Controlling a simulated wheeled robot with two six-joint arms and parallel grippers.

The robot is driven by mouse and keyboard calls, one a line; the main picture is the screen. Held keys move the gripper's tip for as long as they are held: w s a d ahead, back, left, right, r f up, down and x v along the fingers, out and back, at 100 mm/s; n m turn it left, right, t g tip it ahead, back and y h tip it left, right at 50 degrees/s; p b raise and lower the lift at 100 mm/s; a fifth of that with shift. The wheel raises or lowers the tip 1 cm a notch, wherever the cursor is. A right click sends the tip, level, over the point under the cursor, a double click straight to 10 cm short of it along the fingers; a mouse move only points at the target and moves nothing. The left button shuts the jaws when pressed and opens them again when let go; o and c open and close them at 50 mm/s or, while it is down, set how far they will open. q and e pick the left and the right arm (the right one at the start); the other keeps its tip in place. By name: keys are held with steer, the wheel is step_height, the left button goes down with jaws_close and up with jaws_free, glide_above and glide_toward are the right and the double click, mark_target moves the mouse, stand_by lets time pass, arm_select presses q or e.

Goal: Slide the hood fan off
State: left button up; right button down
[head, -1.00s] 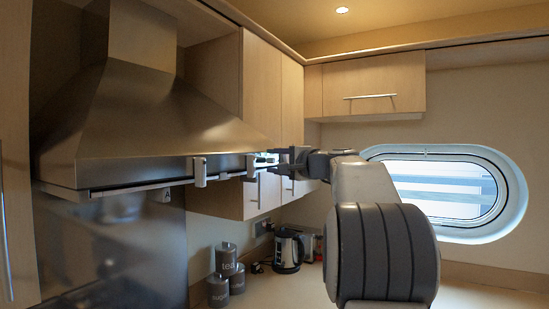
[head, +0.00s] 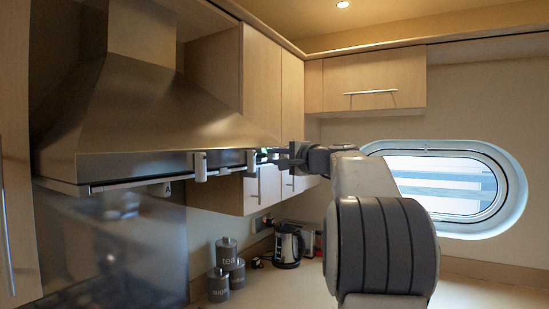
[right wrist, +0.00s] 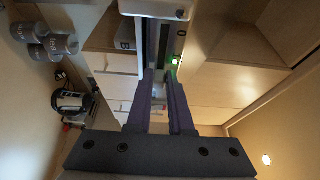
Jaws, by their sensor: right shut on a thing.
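The steel range hood (head: 150,115) fills the left of the head view. A strip with pale slider knobs runs along its front lower edge. Another knob (head: 251,162) is farther right, beside my right gripper (head: 272,156). In the right wrist view, my right gripper (right wrist: 160,78) has its fingers close together at the dark slot, shut on a slider knob that the fingertips mostly hide. A green light (right wrist: 174,60) glows beside the fingertips, near a mark 0. My left gripper is not in view.
Wall cupboards (head: 262,100) stand right behind the hood, near my right gripper. Canisters (head: 219,288) and a kettle (head: 288,245) stand on the counter below. An oval porthole (head: 445,190) is in the right wall.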

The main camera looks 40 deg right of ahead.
steer(key=shift+f, duration=0.1)
stand_by(0.8)
steer(key=shift+s+a+f+b, duration=0.1)
steer(key=shift+s+a+b, duration=0.05)
steer(key=shift+a+b, duration=0.25)
steer(key=shift+s+a+b, duration=0.35)
steer(key=shift+a+b, duration=0.5)
steer(key=shift+a, duration=0.05)
steer(key=shift+s+a, duration=0.1)
steer(key=shift+a, duration=0.1)
steer(key=c, duration=0.8)
jaws_free()
steer(key=shift+s, duration=0.1)
